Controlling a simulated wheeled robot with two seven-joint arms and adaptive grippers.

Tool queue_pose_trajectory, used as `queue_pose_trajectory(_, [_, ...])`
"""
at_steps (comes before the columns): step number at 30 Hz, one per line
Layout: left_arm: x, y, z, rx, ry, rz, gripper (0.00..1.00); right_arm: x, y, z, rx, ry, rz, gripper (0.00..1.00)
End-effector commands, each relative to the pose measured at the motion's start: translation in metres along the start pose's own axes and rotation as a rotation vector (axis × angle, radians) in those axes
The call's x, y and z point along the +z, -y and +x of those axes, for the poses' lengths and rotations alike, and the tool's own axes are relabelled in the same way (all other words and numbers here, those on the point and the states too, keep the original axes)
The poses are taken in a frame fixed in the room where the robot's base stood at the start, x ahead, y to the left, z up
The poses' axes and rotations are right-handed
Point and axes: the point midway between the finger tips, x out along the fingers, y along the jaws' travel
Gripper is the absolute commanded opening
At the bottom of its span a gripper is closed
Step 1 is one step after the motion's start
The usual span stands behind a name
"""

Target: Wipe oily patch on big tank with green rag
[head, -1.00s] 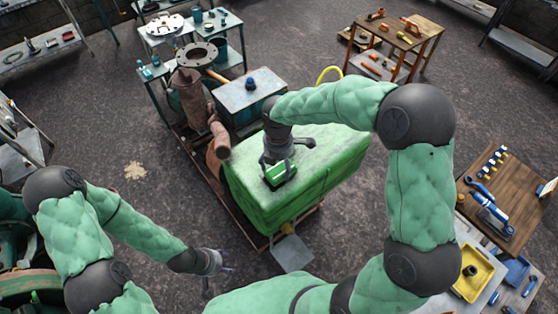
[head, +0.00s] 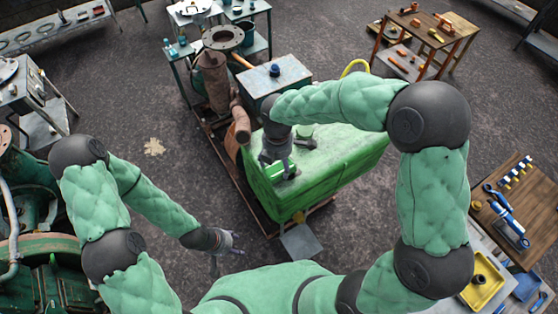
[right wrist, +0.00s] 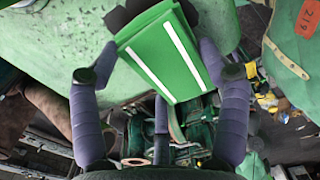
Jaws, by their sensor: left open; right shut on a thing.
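The big tank (head: 335,172) is a large green box-shaped tank in the middle of the head view. My right gripper (head: 280,172) is at its near left upper edge, shut on the green rag (head: 274,171). In the right wrist view the rag (right wrist: 165,55) is a folded green pad with two white stripes between the fingers. A dark patch (right wrist: 119,17) shows on the tank's pale green surface behind the rag, which hides part of it. I cannot tell whether the rag touches the tank. My left gripper (head: 232,243) is open and empty over the floor, left of the tank.
A rusty pump with pipes (head: 214,82) and a blue-grey box (head: 272,78) stand behind the tank. A wooden bench with blue tools (head: 512,215) and a yellow tray (head: 480,280) are at right. Green machinery (head: 40,270) is at lower left. Open floor lies left of the tank.

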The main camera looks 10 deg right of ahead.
Motion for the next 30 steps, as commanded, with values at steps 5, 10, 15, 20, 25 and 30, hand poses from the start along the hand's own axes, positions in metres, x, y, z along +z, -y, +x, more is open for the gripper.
queue_pose_trajectory(5, [0.0, 0.0, 0.0, 0.0, 0.0, 0.0, 0.57, 0.0, 0.0, 0.0, 0.0, 0.0, 0.0, 0.39])
queue_pose_trajectory(10, [0.0, 0.0, -0.001, 0.0, 0.0, 0.0, 0.57, 0.005, 0.0, -0.001, 0.0, 0.0, 0.001, 0.39])
queue_pose_trajectory(15, [0.0, -0.001, -0.003, 0.0, 0.0, 0.0, 0.57, 0.016, 0.0, -0.001, 0.0, 0.0, 0.002, 0.39])
queue_pose_trajectory(20, [0.0, -0.002, -0.005, 0.0, 0.0, 0.0, 0.57, 0.027, 0.0, -0.001, 0.0, 0.0, 0.001, 0.39])
queue_pose_trajectory(25, [0.0, -0.002, -0.006, 0.0, 0.0, 0.0, 0.57, 0.035, 0.0, 0.0, 0.0, 0.0, 0.001, 0.39])
queue_pose_trajectory(30, [0.0, -0.002, -0.006, 0.0, 0.0, 0.0, 0.57, 0.036, 0.0, 0.0, 0.0, 0.0, 0.0, 0.39])
